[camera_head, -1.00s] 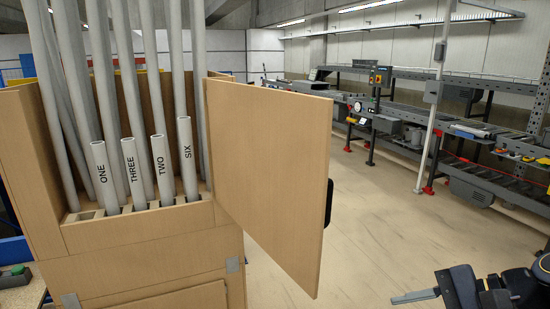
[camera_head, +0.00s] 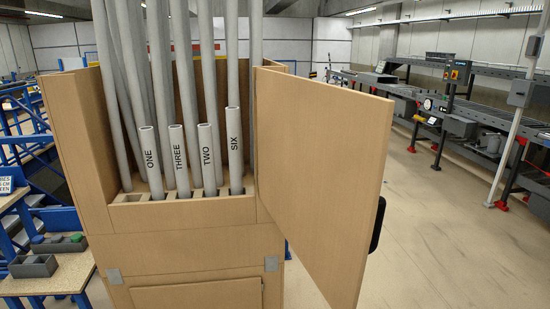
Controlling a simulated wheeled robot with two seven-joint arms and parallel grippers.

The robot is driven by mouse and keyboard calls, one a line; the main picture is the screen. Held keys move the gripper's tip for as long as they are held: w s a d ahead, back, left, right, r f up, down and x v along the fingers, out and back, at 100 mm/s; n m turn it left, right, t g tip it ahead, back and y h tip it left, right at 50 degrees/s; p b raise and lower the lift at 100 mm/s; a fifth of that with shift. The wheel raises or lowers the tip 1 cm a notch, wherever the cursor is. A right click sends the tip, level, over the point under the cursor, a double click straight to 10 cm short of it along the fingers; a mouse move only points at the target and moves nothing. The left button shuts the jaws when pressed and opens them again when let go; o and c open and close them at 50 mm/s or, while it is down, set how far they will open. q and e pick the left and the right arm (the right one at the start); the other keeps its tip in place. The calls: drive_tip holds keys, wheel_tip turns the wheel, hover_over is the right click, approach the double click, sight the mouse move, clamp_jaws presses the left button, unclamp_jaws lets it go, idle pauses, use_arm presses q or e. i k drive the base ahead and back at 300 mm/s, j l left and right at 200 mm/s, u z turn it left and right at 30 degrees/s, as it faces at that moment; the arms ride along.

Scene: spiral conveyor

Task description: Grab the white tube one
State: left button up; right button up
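The white tube marked ONE (camera_head: 151,160) stands upright, slightly tilted, in a slot at the front of a wooden cabinet (camera_head: 180,217). It is the leftmost of the short labelled tubes. To its right stand tube THREE (camera_head: 179,160), tube TWO (camera_head: 208,160) and tube SIX (camera_head: 235,150). Their lower ends are hidden in the slots. Neither of my grippers shows in the view now.
The cabinet's open wooden door (camera_head: 325,170) sticks out toward me on the right. Tall grey tubes (camera_head: 205,60) stand behind the labelled ones. A low table with a grey bin (camera_head: 34,266) is at left. The floor (camera_head: 445,240) at right is clear.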

sight(147, 133)
drive_tip(key=i+l+u, duration=0.7)
drive_tip(key=l, duration=0.15)
drive_tip(key=l+u, duration=0.25)
drive_tip(key=i+l+u, duration=0.25)
drive_tip(key=l, duration=0.2)
drive_tip(key=l+u, duration=0.2)
drive_tip(key=l, duration=0.15)
